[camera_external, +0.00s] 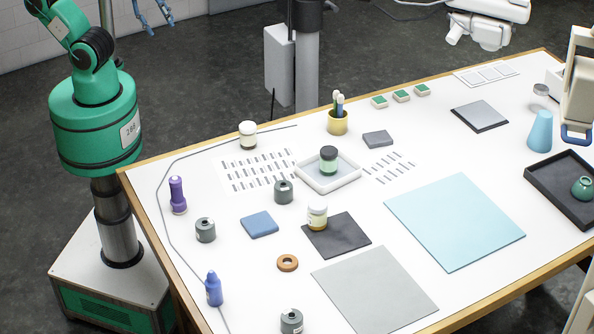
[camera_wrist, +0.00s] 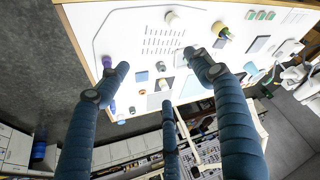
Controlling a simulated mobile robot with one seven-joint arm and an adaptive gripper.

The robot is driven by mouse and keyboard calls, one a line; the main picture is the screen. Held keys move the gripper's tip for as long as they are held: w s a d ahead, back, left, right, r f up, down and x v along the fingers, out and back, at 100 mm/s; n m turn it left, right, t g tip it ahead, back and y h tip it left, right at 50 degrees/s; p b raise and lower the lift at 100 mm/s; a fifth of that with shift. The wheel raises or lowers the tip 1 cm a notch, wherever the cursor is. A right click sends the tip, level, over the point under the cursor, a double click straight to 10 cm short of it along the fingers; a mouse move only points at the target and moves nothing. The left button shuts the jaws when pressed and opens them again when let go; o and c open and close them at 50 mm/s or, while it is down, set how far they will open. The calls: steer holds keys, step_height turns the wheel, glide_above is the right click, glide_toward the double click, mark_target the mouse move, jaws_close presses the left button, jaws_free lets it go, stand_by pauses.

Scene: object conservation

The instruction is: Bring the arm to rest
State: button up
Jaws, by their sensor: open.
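My gripper (camera_external: 153,20) shows at the top edge of the external view, high up and left of the table, with only its blue fingers in frame. In the wrist view my gripper (camera_wrist: 157,76) has its dark blue fingers spread wide, with nothing between them. It is open and empty, apart from the table and everything on it. My green arm stands at the left, and its upper part is cut off by the picture's top edge.
A grey post (camera_external: 306,70) stands behind the table.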

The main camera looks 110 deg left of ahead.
step_height(320, 180, down, 13)
steer(key=b, duration=1.1)
steer(key=shift+b, duration=0.35)
steer(key=shift+o, duration=0.3)
steer(key=shift+r, duration=0.1)
